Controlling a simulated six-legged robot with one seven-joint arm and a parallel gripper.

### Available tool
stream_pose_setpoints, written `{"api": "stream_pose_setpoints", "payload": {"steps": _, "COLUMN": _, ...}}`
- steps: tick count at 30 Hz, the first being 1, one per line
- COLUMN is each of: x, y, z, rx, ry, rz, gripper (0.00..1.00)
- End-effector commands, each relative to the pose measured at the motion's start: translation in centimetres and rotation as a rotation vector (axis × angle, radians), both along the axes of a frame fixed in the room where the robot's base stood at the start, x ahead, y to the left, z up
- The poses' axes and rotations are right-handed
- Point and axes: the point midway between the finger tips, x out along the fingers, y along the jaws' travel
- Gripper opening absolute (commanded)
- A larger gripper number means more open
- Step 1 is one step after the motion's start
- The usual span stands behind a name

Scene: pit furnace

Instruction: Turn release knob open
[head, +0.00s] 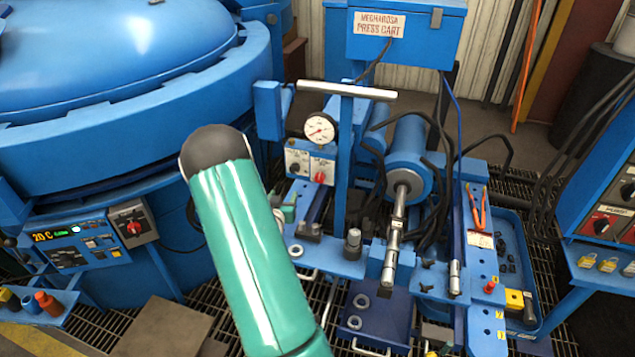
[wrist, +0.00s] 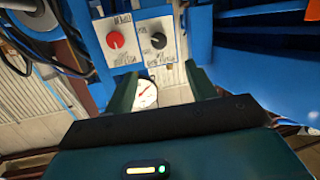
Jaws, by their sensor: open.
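The press cart's small control panel (head: 308,161) carries a red knob (head: 320,178) and a black knob (head: 293,168). The wrist view shows the red knob (wrist: 116,40) on the left and the black knob (wrist: 158,41) on the right, in an inverted view. Their labels are too small to read surely, so I cannot tell which says release. My gripper (wrist: 162,82) is open, its two dark green fingers apart with nothing between them. Both knobs appear just beyond the fingertips, untouched. In the head view my green arm hides most of the gripper.
A round pressure gauge (head: 319,129) stands above the panel, beside a T-handled post (head: 346,150). A blue press cylinder (head: 408,160) with hoses lies to the right. The large blue furnace (head: 120,110) fills the left. Dark grating covers the floor.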

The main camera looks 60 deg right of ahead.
Motion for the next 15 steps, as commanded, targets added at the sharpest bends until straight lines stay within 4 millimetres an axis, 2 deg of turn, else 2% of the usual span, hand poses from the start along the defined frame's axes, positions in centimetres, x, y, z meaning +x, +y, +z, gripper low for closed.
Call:
{"api": "stream_pose_setpoints", "payload": {"steps": 1, "x": -1.9, "y": -1.0, "z": -1.7, "rx": -0.036, "ry": 0.019, "rz": -0.035, "gripper": 0.56}}
{"api": "stream_pose_setpoints", "payload": {"steps": 3, "x": -4.0, "y": -1.9, "z": -2.9, "rx": -0.093, "ry": 0.033, "rz": -0.071, "gripper": 0.56}}
{"api": "stream_pose_setpoints", "payload": {"steps": 6, "x": -6.1, "y": -2.7, "z": -4.0, "rx": -0.149, "ry": 0.050, "rz": -0.104, "gripper": 0.56}}
{"api": "stream_pose_setpoints", "payload": {"steps": 10, "x": -7.0, "y": -3.1, "z": -4.5, "rx": -0.184, "ry": 0.058, "rz": -0.120, "gripper": 0.56}}
{"api": "stream_pose_setpoints", "payload": {"steps": 15, "x": -6.9, "y": -4.7, "z": -4.4, "rx": -0.186, "ry": 0.056, "rz": -0.123, "gripper": 0.56}}
